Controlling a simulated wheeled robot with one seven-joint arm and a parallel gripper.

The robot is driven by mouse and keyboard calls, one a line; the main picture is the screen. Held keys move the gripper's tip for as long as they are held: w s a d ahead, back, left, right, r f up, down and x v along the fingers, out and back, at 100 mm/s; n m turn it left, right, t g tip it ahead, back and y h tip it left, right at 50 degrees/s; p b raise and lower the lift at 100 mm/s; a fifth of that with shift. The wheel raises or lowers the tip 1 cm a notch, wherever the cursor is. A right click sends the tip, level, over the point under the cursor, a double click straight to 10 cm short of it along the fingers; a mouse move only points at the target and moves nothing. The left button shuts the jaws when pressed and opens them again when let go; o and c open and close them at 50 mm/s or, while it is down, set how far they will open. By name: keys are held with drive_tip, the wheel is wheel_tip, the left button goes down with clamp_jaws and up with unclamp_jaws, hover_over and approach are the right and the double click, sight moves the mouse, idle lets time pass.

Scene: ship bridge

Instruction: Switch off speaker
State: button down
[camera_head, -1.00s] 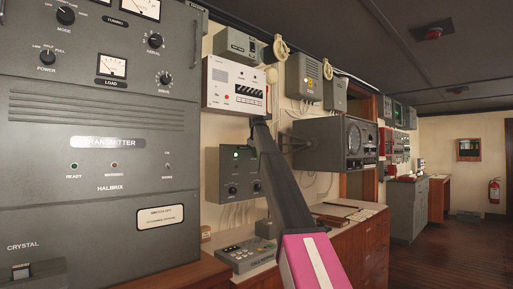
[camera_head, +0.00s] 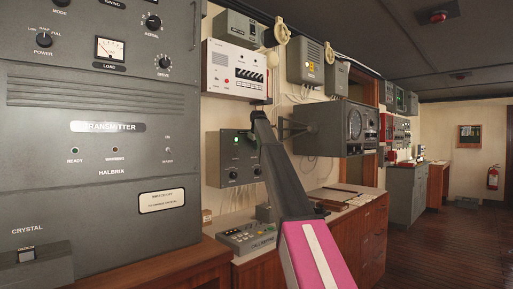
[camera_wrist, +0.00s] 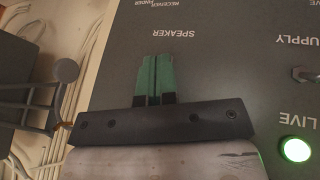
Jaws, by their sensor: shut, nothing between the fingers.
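The dark grey box with the speaker control (camera_head: 212,165) hangs on the wall right of the transmitter, with a lit green lamp and knobs. In the wrist view its panel (camera_wrist: 225,75) appears upside down, with the "SPEAKER" label (camera_wrist: 176,37) just beyond my fingertips. My gripper (camera_wrist: 156,60) has green fingers, shut together and empty, over the panel by that label. I cannot tell whether they touch the panel. No speaker switch shows; the gripper may hide it. A toggle (camera_wrist: 303,75) stands by the "SUPPLY" label, and a green lamp (camera_wrist: 296,150) is lit by "LIVE".
The big grey transmitter (camera_head: 105,165) fills the left. A white-fronted unit (camera_head: 234,70) hangs above the box. A bracketed instrument (camera_head: 335,128) juts out at right. A keypad console (camera_head: 247,238) sits on the counter below.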

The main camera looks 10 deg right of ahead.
drive_tip(key=shift+s+d+f+t+y, duration=0.15)
drive_tip(key=shift+s+f+t+y, duration=0.1)
drive_tip(key=shift+t+y, duration=0.35)
drive_tip(key=t, duration=0.1)
drive_tip(key=f+m+t+y, duration=0.1)
drive_tip(key=t, duration=0.1)
drive_tip(key=f+t+y, duration=0.1)
drive_tip(key=shift+s+d, duration=0.25)
drive_tip(key=shift+s, duration=0.15)
drive_tip(key=shift+w+r, duration=0.15)
drive_tip(key=shift+r, duration=0.2)
drive_tip(key=shift+r, duration=0.6)
